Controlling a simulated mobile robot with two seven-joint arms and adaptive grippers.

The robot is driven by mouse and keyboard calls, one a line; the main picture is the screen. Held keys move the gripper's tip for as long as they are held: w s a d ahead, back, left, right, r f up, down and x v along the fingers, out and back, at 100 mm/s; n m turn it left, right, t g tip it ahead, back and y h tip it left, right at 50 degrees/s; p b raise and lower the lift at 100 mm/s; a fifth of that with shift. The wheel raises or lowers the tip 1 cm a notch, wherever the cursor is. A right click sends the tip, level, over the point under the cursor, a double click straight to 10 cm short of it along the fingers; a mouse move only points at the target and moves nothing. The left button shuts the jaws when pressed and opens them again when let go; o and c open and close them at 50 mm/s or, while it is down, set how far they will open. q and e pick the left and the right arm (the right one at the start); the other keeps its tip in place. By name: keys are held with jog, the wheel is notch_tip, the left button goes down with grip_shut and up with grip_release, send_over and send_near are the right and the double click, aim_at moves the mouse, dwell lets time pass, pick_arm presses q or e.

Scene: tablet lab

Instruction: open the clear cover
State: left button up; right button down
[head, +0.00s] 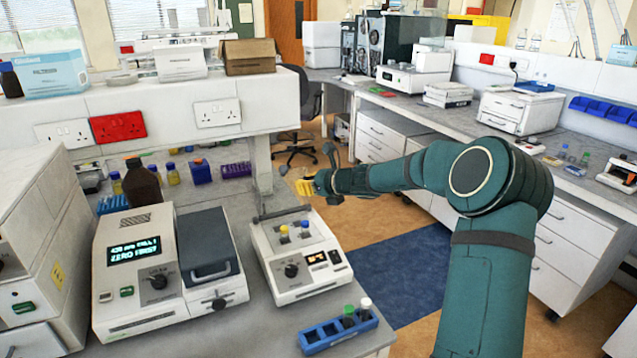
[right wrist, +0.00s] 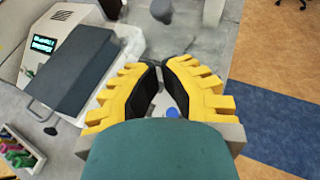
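A white instrument (head: 312,277) with a dark knob and small displays stands on the bench, holding yellow-capped and blue-capped vials in its top. The clear cover is hard to make out over this top; a dark bar (head: 283,213) runs along the back edge. My right gripper (head: 305,186), with yellow fingers, is above and behind the instrument's right side. In the right wrist view my right gripper (right wrist: 157,65) has its fingertips together, with nothing seen held; a blue cap (right wrist: 172,112) shows between the fingers. My left gripper is not in view.
A photometer (head: 135,265) with a grey lid (head: 207,245) stands to the left. A blue rack (head: 338,331) with capped vials is at the front edge. A brown bottle (head: 141,184) stands behind the photometer. Open floor lies right of the bench.

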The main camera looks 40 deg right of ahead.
aim_at(280, 177)
jog(key=shift+w+a+r+p, duration=0.1)
jog(key=shift+w+a+p, duration=0.15)
jog(key=shift+w, duration=0.65)
jog(key=shift+w+a+p, duration=0.2)
jog(key=shift+w, duration=0.65)
jog(key=shift+w+a+r+p, duration=0.1)
jog(key=shift+w+a+p, duration=0.15)
jog(key=shift+w, duration=0.65)
